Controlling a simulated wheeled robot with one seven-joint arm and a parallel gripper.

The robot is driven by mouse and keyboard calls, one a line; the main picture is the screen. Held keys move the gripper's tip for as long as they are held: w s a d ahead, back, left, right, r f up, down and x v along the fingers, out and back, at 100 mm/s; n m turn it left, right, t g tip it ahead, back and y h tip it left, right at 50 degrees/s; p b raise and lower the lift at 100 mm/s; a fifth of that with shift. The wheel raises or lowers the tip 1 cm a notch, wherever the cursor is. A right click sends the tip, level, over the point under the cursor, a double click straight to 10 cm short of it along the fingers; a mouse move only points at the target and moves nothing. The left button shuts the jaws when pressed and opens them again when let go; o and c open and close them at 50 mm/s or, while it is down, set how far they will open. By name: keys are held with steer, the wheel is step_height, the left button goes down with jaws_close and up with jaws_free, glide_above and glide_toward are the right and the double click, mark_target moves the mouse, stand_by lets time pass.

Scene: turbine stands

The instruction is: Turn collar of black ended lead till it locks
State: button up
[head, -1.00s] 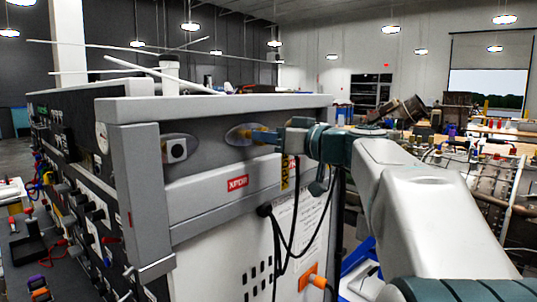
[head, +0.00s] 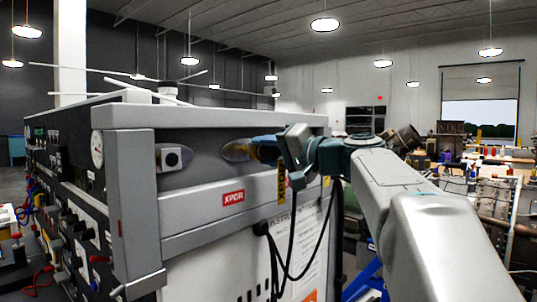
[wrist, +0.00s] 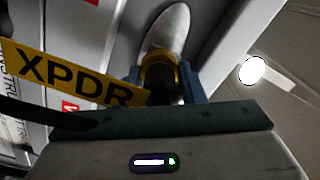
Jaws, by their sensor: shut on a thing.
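My gripper (head: 264,148) is at the right oval plate (head: 236,150) on the side of the grey cabinet. In the wrist view my gripper (wrist: 165,84) has its blue fingers on both sides of the lead's collar (wrist: 158,66), a gold ring with a dark part below it, and is shut on it. The collar sits against the pale oval plate (wrist: 170,25). A yellow XPDR tag (wrist: 70,78) lies beside the collar, partly hidden by my gripper. A black lead (head: 291,235) hangs below my gripper. Whether the collar is locked cannot be seen.
A second oval plate with a square fitting (head: 172,158) is to the left. A red XPDR label (head: 233,197) is below. Cabinet front (head: 75,200) carries knobs and leads. Benches with equipment (head: 490,190) stand behind my arm at right.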

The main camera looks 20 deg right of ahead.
steer(key=shift+m, duration=1.6)
steer(key=o, duration=1)
steer(key=b+v, duration=0.2)
steer(key=v, duration=1.1)
steer(key=shift+s+d, duration=0.3)
